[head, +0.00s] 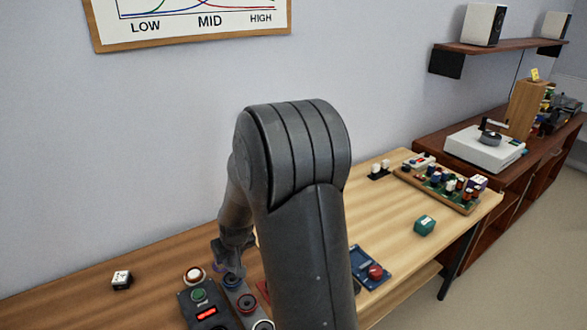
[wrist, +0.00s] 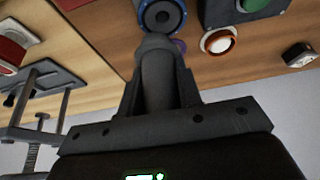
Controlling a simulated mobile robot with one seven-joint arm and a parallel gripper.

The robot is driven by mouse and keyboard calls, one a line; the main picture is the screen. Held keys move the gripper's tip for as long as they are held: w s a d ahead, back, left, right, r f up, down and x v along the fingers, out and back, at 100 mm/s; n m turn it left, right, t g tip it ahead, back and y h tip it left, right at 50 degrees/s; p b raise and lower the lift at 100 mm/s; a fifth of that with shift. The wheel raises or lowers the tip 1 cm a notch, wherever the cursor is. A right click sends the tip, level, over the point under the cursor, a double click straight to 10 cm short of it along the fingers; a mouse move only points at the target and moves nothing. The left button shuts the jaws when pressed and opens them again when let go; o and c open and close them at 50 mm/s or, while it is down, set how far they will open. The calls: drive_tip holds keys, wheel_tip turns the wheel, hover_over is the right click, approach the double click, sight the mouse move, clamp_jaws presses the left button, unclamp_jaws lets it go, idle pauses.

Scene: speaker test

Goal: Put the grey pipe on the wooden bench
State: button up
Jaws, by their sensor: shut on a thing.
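The wooden bench (head: 430,192) runs along the wall, with a darker brown top on the left and a paler one on the right. My gripper (head: 229,263) is low over its left part, behind a control box, partly hidden by my arm. In the wrist view the fingers are shut on a grey cylinder, which looks like the grey pipe (wrist: 159,72). Its far end points at a round blue-rimmed speaker driver (wrist: 160,14). I cannot tell whether the pipe touches the bench or the driver. In the head view I cannot make out the pipe.
A dark control box (head: 204,306) with a green button stands near my gripper. A blue box with a red knob (head: 374,272) and a green block (head: 424,225) lie right. Bare wood shows between them.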

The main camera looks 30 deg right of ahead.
drive_tip(key=shift+r, duration=0.1)
wheel_tip(320, 180, up, 17)
drive_tip(key=w+d+m+h, duration=0.2)
drive_tip(key=d+m, duration=0.4)
drive_tip(key=d, duration=2.2)
drive_tip(key=s+d+m+g+h, duration=0.15)
drive_tip(key=s+d, duration=0.35)
drive_tip(key=d, duration=0.5)
drive_tip(key=s+d+m, duration=0.3)
drive_tip(key=s+d, duration=0.2)
drive_tip(key=d, duration=0.4)
drive_tip(key=s+d+m+g+h, duration=0.15)
drive_tip(key=s+d, duration=0.35)
drive_tip(key=d, duration=0.5)
drive_tip(key=y, duration=0.1)
hover_over(370, 217)
wheel_tip(370, 217, down, 19)
drive_tip(key=shift+a+f+m, duration=0.15)
drive_tip(key=shift+f+m, duration=0.15)
drive_tip(key=shift+f, duration=1.5)
